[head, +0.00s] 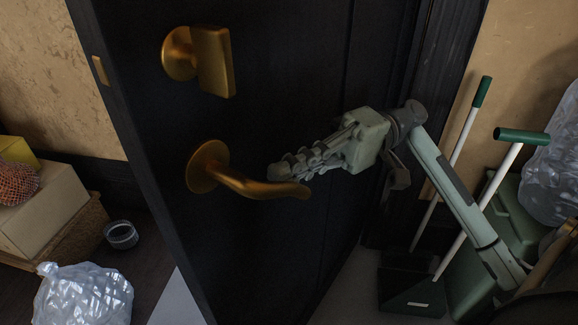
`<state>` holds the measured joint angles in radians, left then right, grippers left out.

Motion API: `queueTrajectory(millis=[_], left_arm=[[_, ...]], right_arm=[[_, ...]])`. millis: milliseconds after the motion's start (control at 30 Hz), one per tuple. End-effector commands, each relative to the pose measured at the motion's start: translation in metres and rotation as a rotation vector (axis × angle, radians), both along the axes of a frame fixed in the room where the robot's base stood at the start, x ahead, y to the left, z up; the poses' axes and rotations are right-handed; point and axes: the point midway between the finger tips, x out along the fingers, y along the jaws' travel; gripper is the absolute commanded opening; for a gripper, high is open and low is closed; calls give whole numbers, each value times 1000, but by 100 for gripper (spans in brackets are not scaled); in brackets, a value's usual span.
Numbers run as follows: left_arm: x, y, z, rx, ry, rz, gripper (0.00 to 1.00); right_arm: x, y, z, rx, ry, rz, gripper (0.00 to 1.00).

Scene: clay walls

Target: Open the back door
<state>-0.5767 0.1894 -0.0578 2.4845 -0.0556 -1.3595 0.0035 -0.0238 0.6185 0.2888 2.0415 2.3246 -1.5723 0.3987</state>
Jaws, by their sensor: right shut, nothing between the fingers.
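The black door (290,90) fills the middle of the head view. Its left edge with a brass plate (100,70) is exposed, and wall and floor show past it, so the door stands ajar. A brass lever handle (262,187) sticks out from a round rose and points right, roughly level. A brass thumb-turn (212,62) sits above it. My right gripper (280,171) is shut and empty, its fingertips just above the lever's outer half. I cannot tell whether they touch it. My left gripper is not in view.
At left, a cardboard box (45,215) on a wicker basket, a clear plastic bag (83,294) and a small dark bowl (121,235) lie on the floor. At right, a green-handled broom and dustpan (412,296) stand beside my right arm, near another plastic bag (553,165).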

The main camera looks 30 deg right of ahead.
Motion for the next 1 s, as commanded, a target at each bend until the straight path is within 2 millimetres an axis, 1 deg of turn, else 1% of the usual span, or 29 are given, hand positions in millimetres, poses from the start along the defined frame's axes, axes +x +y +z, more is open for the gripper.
queueTrajectory(millis=[167,267,500,600,700,833,1000], left_arm=[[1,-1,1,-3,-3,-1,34],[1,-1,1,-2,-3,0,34],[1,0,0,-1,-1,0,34],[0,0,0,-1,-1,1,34],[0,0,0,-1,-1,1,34],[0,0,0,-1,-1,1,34],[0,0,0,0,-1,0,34]], right_arm=[[1,-6,0,-1,1,-1,0],[3,-20,-1,-1,3,-3,0],[8,-71,-3,-1,3,-4,0],[9,-90,-4,0,1,-3,0],[10,-105,-4,-1,1,-2,0],[11,-116,-5,-1,0,-1,0],[11,-120,-5,0,0,0,0]])
